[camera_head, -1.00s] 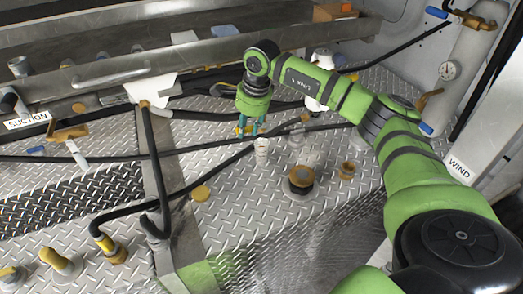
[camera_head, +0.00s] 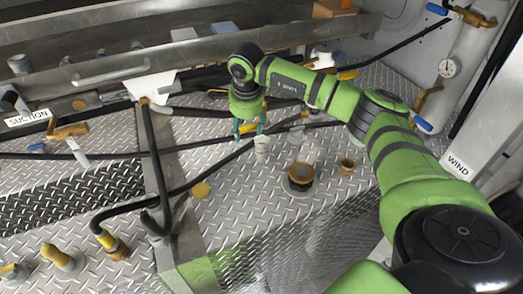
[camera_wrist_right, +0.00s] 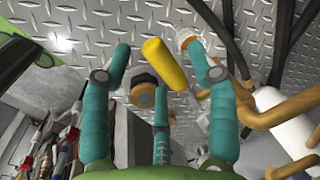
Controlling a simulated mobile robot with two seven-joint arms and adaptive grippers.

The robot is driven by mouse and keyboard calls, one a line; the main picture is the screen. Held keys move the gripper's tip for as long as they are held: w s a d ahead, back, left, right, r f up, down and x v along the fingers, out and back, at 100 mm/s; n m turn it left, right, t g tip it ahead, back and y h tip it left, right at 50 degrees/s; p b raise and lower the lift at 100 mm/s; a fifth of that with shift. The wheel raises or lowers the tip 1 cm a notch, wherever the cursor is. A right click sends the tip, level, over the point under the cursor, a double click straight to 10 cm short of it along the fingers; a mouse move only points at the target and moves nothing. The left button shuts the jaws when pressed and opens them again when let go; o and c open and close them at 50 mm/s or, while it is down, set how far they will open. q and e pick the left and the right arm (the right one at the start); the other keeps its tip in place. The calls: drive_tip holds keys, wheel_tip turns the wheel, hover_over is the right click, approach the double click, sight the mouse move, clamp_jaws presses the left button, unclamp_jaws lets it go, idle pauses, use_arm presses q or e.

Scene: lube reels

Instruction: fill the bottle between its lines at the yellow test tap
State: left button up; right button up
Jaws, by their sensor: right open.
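My right gripper (camera_head: 249,128) points down over the tread-plate deck with its teal fingers spread. In the right wrist view (camera_wrist_right: 163,80) the fingers are apart, and a yellow rounded handle (camera_wrist_right: 166,64) shows between them, apparently part of the yellow test tap. I cannot tell whether any finger touches it. A small whitish cylinder (camera_head: 261,148) stands just below the fingertips in the head view; I cannot tell whether it is the bottle, and no fill lines show. My left gripper is not in view.
A brass fitting with a dark ring (camera_head: 300,178) and a smaller brass fitting (camera_head: 346,167) stand right of the gripper. Black hoses (camera_head: 205,150) cross the deck. A metal tray (camera_head: 180,60) lies behind. Brass piping with a white cylinder (camera_wrist_right: 288,120) is close to the right finger.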

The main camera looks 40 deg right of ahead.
drive_tip(key=shift+r, duration=0.1)
wheel_tip(320, 180, up, 12)
drive_tip(key=s, duration=0.2)
drive_tip(key=shift+s+a+f, duration=0.15)
drive_tip(key=shift+a+f, duration=0.05)
drive_tip(key=shift+a, duration=0.2)
